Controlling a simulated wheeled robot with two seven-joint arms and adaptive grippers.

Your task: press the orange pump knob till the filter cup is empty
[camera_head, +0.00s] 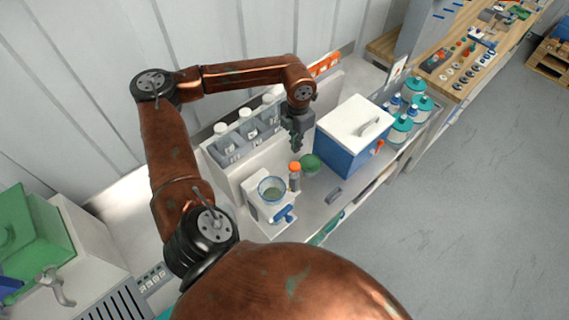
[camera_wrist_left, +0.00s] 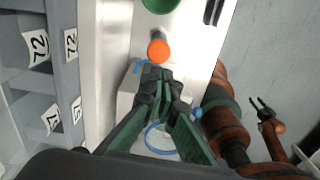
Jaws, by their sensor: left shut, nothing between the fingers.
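The orange pump knob (camera_head: 295,166) tops a small upright pump beside the filter cup. It also shows in the left wrist view (camera_wrist_left: 158,50), just beyond my fingertips. The filter cup (camera_head: 272,188) is clear with a blue rim and sits on a white stand; something greenish-grey shows inside, but its level is hard to tell. My left gripper (camera_head: 297,150) points down, shut and empty, close above the knob; contact does not show. Its closed fingers also show in the left wrist view (camera_wrist_left: 158,80), partly covering the cup. My right gripper (camera_wrist_left: 262,105) appears open, far from the pump.
A green round item (camera_head: 310,163) stands right beside the pump. A numbered rack (camera_head: 226,158) with white-capped bottles is behind. A blue box with a white lid (camera_head: 345,150) stands to the right, with teal-capped bottles (camera_head: 402,124) beyond. A grey item (camera_head: 334,195) lies in front.

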